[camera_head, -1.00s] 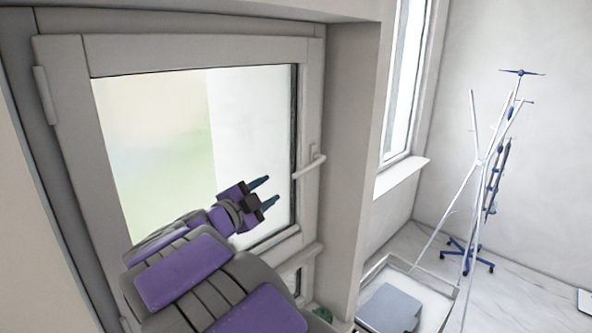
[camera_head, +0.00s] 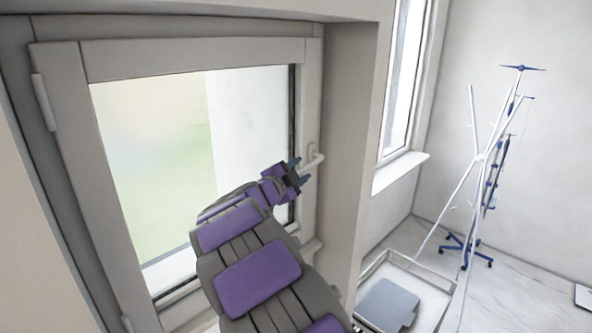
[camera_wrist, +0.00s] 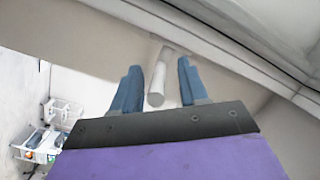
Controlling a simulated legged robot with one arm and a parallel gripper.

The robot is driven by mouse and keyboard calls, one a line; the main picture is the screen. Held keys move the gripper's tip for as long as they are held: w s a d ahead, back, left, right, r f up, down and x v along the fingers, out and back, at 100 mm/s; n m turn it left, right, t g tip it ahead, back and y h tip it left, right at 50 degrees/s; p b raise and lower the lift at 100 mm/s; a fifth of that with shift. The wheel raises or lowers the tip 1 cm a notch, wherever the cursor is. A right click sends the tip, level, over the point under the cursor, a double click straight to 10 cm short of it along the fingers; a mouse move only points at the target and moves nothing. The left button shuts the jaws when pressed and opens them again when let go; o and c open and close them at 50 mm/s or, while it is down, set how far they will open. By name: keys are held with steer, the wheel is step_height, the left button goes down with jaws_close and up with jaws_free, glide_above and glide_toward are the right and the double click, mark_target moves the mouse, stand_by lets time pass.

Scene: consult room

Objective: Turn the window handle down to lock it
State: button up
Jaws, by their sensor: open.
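The pale window handle (camera_head: 317,160) sits on the right side of the window frame (camera_head: 190,50). It points sideways, and its free end is partly hidden by my gripper (camera_head: 301,172) in the head view. In the wrist view the handle (camera_wrist: 159,82) is a light rounded bar between the two blue fingers of my gripper (camera_wrist: 158,78). The fingers are open, one on each side of the bar, with a gap showing on both sides. I cannot tell whether either finger touches it.
A deep wall reveal (camera_head: 348,150) stands just right of the handle. A white-framed cart (camera_head: 440,292) with a grey item is below at right. A drip stand (camera_head: 480,160) stands in the far corner. Wire baskets (camera_wrist: 38,145) show at lower left in the wrist view.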

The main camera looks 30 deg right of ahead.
steer(key=shift+w+d+f, duration=0.15)
steer(key=shift+d, duration=1)
steer(key=shift+a, duration=0.55)
steer(key=c, duration=0.5)
jaws_close()
